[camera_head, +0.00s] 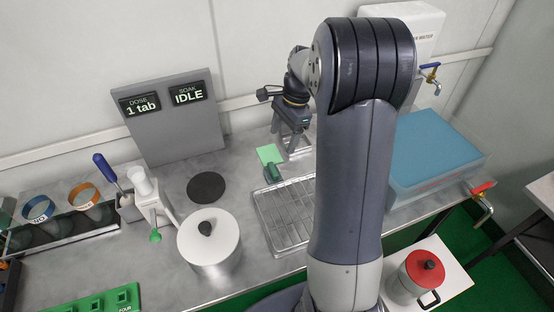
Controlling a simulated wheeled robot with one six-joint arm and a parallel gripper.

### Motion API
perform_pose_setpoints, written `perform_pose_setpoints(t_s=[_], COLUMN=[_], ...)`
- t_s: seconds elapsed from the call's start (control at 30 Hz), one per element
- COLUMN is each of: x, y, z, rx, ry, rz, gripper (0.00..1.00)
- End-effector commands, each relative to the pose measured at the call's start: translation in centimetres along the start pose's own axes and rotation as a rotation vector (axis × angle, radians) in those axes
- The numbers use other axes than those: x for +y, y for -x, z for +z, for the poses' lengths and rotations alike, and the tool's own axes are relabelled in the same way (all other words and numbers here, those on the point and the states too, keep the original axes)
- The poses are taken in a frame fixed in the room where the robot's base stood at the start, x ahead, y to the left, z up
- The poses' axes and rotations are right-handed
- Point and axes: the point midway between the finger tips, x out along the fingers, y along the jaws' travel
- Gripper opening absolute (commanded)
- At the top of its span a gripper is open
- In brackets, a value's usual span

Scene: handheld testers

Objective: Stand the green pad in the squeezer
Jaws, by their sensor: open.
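A flat light green pad (269,154) lies on the counter just left of my gripper, behind the drain rack. A small darker green piece (272,174) sits in front of it at the rack's back left corner. My gripper (290,151) points down right beside the pad, open; its fingertips are small and partly unclear, and I see nothing held between them.
A wire drain rack (262,211) lies in front of my gripper. A white lidded pot (209,243) and dark round mat (206,187) are left of it. A blue-topped basin (433,148) stands right. A grey display panel (168,117) stands behind. My arm hides the middle right.

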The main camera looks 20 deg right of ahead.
Motion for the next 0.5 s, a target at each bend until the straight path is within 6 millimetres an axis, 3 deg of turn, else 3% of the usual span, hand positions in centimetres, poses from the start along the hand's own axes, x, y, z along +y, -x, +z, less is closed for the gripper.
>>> perform_pose_setpoints(t_s=[0.3,0.5], x=[-0.1,-0.2], y=[-2.4,-3.1], z=[1.6,2.4], rx=[0.116,0.162], ry=[0.782,1.197], rz=[0.081,0.153], gripper=[0.69,0.69])
